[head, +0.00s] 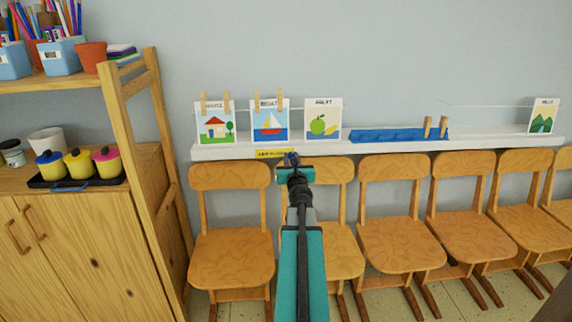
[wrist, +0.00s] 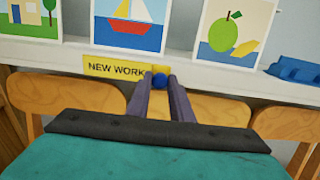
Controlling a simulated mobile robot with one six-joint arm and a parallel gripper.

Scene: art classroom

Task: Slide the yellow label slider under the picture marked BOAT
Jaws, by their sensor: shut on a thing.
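The yellow label slider (head: 268,153) is on the front edge of the white ledge, below the sailboat picture (head: 269,122). In the wrist view, the slider (wrist: 112,67) reads "NEW WORK" and lies mostly below the sailboat picture (wrist: 132,30). In the head view its right end reaches slightly past the picture's right edge. My gripper (wrist: 160,84) is shut on the blue knob (wrist: 159,80) at the slider's right end; the fingers hide part of that end. The heading above the boat is too small to read surely.
A house picture (head: 215,124) is left of the boat and an apple picture (head: 322,121) right of it. A blue rack (head: 385,136) with clothespins and a mountain picture (head: 543,117) are farther right. Wooden chairs (head: 400,240) stand below the ledge; a wooden shelf (head: 130,90) stands left.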

